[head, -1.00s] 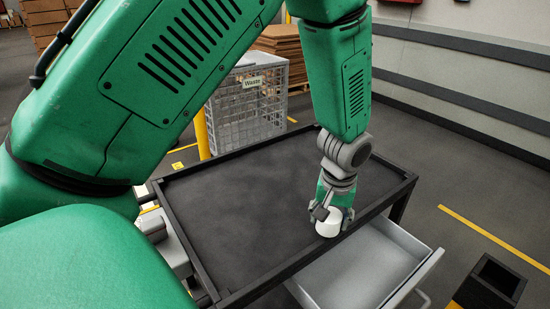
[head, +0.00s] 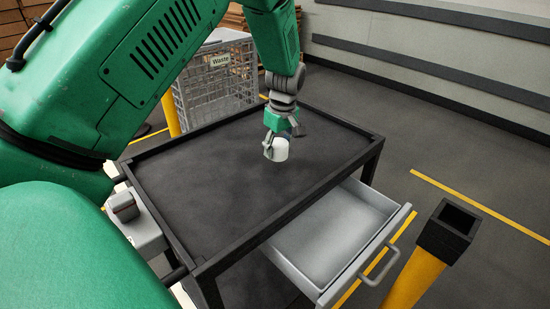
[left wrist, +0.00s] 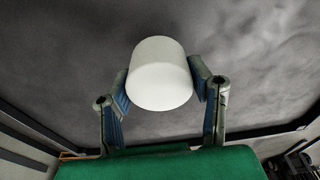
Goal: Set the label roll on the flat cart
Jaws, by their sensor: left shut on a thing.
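The label roll (head: 276,150) is a short white cylinder. My left gripper (head: 277,143) is shut on it, over the dark top of the flat cart (head: 200,170). In the left wrist view the label roll (left wrist: 160,75) sits between the two fingers, with the dark cart top beyond it. Whether the roll touches the cart top or hangs just above it I cannot tell. My right gripper does not show.
The cart has a raised black rim and an open, empty grey drawer (head: 335,232) on its right side. A grey waste crate (head: 215,85) stands behind it. A yellow post with a black top (head: 447,232) stands at the right. Most of the cart top is clear.

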